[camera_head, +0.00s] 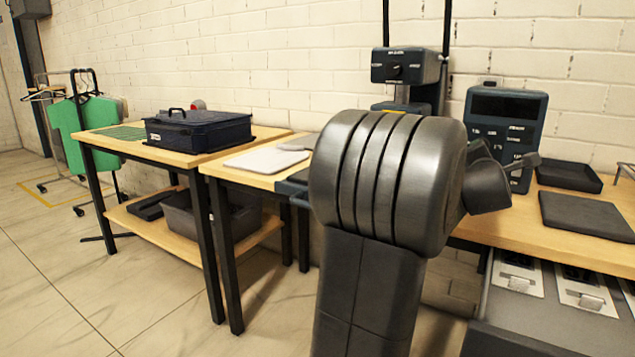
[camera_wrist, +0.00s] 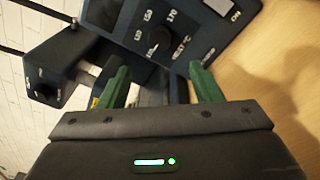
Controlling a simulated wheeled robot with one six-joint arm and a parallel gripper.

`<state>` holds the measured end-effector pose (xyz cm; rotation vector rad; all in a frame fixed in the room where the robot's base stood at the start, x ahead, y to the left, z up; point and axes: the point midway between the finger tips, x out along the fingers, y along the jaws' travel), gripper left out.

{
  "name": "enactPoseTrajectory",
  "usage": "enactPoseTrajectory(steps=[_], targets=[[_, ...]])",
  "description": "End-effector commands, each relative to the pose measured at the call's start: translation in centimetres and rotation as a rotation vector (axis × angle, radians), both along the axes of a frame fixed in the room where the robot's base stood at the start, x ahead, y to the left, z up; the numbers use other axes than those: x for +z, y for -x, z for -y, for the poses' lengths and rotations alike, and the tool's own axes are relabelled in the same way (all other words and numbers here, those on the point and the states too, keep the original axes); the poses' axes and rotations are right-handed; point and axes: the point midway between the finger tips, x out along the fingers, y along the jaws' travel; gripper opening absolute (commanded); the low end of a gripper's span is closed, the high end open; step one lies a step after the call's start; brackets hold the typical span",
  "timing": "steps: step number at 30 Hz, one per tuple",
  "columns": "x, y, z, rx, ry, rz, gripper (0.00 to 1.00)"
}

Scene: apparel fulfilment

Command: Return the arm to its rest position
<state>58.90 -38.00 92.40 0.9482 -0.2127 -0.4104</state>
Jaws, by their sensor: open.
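My gripper (camera_wrist: 160,88) shows in the wrist view with its two green fingers apart and nothing between them. It points toward the dark control box with a knob and printed dial (camera_wrist: 160,38). I cannot tell the gap between the fingertips and the machine. In the head view my grey arm (camera_head: 385,185) rises in the middle of the picture and bends toward the right. The control box with a dark screen (camera_head: 503,120) stands on the right-hand bench, beside the arm's far end.
A press-like machine (camera_head: 405,66) stands behind my arm. An open drawer unit (camera_head: 540,305) juts out below. A navy case (camera_head: 212,130) sits on the left table.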

Motion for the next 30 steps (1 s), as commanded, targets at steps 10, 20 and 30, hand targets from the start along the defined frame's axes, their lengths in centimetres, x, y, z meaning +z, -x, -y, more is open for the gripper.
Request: enactPoseTrajectory(steps=[10,20,30], targets=[[-0.2,-1.4,0.7,0.001,0.0,-0.001,0.59],[-0.1,-6.4,3.0,0.0,-0.001,-0.001,0.59],[0.0,-11.0,5.3,0.0,-0.004,0.002,0.59]])
